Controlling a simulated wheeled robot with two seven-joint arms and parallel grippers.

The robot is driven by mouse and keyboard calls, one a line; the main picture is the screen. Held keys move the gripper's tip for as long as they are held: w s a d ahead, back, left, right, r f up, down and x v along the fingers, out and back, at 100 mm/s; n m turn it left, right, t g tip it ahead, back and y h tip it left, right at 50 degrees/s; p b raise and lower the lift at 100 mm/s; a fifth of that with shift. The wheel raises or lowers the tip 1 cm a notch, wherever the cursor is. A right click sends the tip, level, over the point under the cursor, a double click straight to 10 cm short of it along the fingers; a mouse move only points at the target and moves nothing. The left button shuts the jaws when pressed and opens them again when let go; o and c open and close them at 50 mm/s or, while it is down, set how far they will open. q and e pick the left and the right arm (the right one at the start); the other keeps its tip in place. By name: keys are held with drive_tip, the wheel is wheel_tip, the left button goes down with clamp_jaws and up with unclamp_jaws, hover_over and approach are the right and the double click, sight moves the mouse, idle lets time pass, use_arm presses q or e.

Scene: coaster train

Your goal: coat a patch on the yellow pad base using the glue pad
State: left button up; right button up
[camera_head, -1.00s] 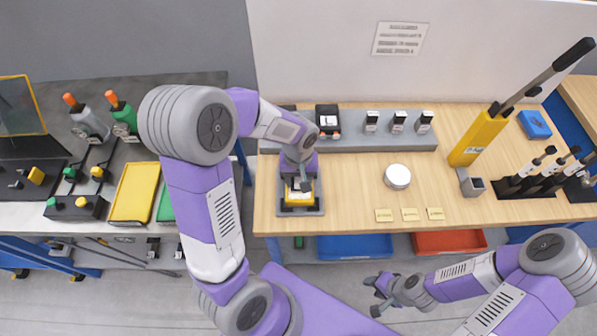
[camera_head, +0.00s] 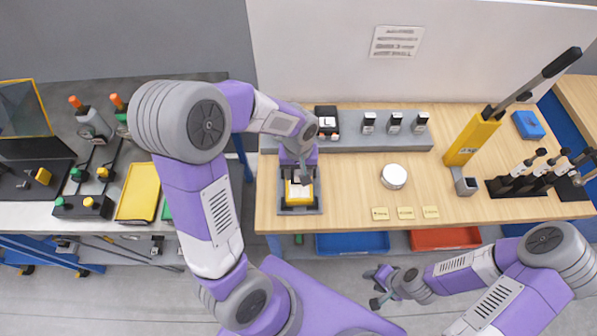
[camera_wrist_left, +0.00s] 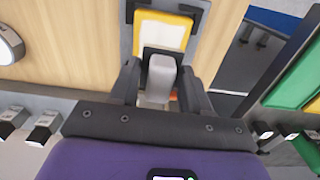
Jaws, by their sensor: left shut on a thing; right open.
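The yellow pad base (camera_head: 300,200) sits in a grey holder (camera_head: 287,211) at the left end of the wooden table. In the left wrist view the pad base (camera_wrist_left: 185,33) shows a yellow rim around a pale top face. My left gripper (camera_head: 299,176) is over the back of the base. In the left wrist view its fingers (camera_wrist_left: 160,76) are shut on the light grey handle of the glue pad (camera_wrist_left: 161,82). The glue pad's dark end overlaps the near edge of the base; I cannot tell whether they touch. My right gripper (camera_head: 374,287) is open and empty in front of the table.
A grey shelf (camera_head: 370,142) with several small dark-and-white blocks runs along the back. A white round piece (camera_head: 394,176) and three yellow tags lie to the right. A yellow lever press (camera_head: 472,140) stands further right. The table middle is mostly clear.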

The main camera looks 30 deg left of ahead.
use_arm(q)
drive_tip(key=shift+r, duration=0.65)
drive_tip(key=shift+r+p, duration=1.5)
drive_tip(key=shift+r, duration=0.05)
drive_tip(key=shift+f, duration=0.1)
